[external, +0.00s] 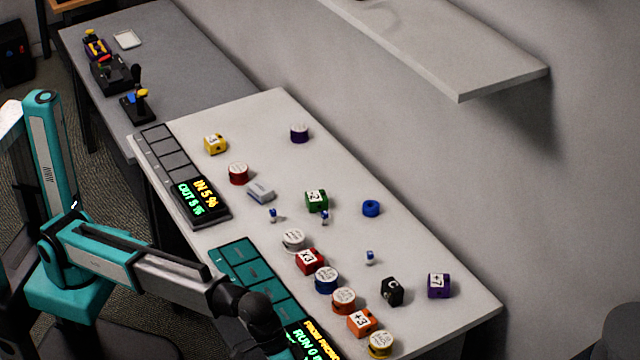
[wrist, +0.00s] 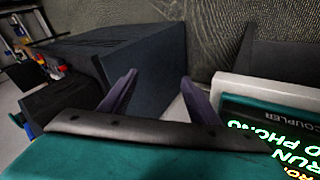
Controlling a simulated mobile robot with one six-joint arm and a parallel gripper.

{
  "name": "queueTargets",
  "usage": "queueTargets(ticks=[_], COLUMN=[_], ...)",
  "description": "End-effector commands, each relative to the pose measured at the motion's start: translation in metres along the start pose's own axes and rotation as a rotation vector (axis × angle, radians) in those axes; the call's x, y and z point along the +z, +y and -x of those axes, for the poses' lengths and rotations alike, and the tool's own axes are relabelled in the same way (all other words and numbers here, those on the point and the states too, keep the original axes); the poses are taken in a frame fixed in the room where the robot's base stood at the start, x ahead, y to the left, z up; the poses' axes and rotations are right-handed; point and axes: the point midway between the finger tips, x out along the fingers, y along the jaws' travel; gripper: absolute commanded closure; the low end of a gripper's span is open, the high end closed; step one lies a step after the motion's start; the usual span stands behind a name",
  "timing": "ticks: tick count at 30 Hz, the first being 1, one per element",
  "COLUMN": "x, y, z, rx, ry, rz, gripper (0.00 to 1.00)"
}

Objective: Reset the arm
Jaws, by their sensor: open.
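My arm, teal and grey, reaches in from the left in the external view. Its dark wrist end hangs over the near edge of the white table (external: 262,112), beside the teal panel with the lit display (external: 312,342). My gripper (wrist: 160,88) shows in the wrist view as two purple-grey fingers spread apart with nothing between them. In the external view its fingers are hidden. In the wrist view the fingers face dark box-like furniture (wrist: 145,65) and the floor, with the teal panel's lit display (wrist: 270,145) at the right.
Coloured blocks and round pieces, such as a green block (external: 316,201) and a purple block (external: 439,285), are spread over the white table. A grey panel (external: 202,200) lies along its near edge. A wall shelf (external: 450,60) juts out above. A grey table (external: 175,45) stands behind.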

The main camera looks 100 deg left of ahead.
Motion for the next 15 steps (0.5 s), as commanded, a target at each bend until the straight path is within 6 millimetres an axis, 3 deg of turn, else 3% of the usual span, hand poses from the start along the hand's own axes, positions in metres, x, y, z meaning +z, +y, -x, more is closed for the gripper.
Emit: queueTargets(ticks=[1, 3, 6, 11, 15], x=[0.025, 0.052, 0.079, 0.103, 0.115], y=[0.005, 0.005, -0.009, -0.049, -0.096], z=[-0.013, -0.032, -0.057, -0.092, -0.118], rx=[0.001, -0.001, -0.017, -0.059, -0.108], ry=[-0.024, -0.050, -0.079, -0.113, -0.142], rz=[-0.023, -0.056, -0.096, -0.146, -0.183], gripper=[0.44, 0.44, 0.44, 0.44, 0.44])
